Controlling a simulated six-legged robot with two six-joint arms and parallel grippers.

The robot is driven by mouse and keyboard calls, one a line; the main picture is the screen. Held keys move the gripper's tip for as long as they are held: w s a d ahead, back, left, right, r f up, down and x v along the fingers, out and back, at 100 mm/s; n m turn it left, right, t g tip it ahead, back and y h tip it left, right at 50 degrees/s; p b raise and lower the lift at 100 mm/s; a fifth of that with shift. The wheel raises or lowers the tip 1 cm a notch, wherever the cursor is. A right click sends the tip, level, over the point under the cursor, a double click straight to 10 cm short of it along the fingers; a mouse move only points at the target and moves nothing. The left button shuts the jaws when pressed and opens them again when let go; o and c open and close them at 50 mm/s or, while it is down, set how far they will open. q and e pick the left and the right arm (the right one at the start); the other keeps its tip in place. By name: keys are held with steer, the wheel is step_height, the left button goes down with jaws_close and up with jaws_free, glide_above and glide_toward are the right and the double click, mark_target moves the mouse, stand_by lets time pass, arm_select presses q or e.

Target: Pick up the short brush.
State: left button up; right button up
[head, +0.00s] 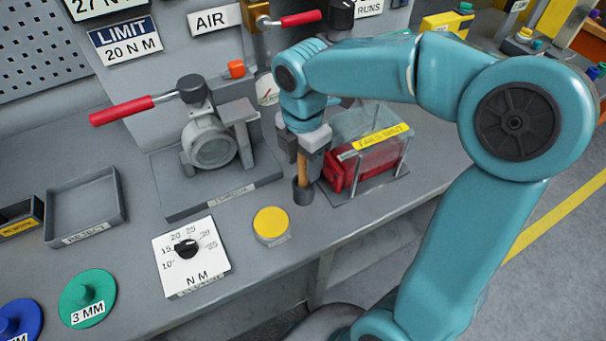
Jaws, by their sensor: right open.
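The short brush (302,168) shows as a brown wooden handle standing upright in a small dark cup (303,194) near the bench's front edge. Its lower end is hidden in the cup. My right gripper (309,160) comes down from above, with its grey and dark fingers at the handle's upper part. It is open; the handle appears to be between or just beside the fingers, and I cannot tell if they touch it. My left gripper is not in view.
A clear guard box (372,130) over a red block stands close right of the cup. A valve with a red lever (121,111) is to the left. A yellow disc (271,223), torque dial plate (190,256) and reject tray (86,207) lie on the bench.

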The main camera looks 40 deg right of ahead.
steer(key=shift+s, duration=0.15)
steer(key=shift+c, duration=0.9)
jaws_close()
steer(key=shift+r, duration=0.2)
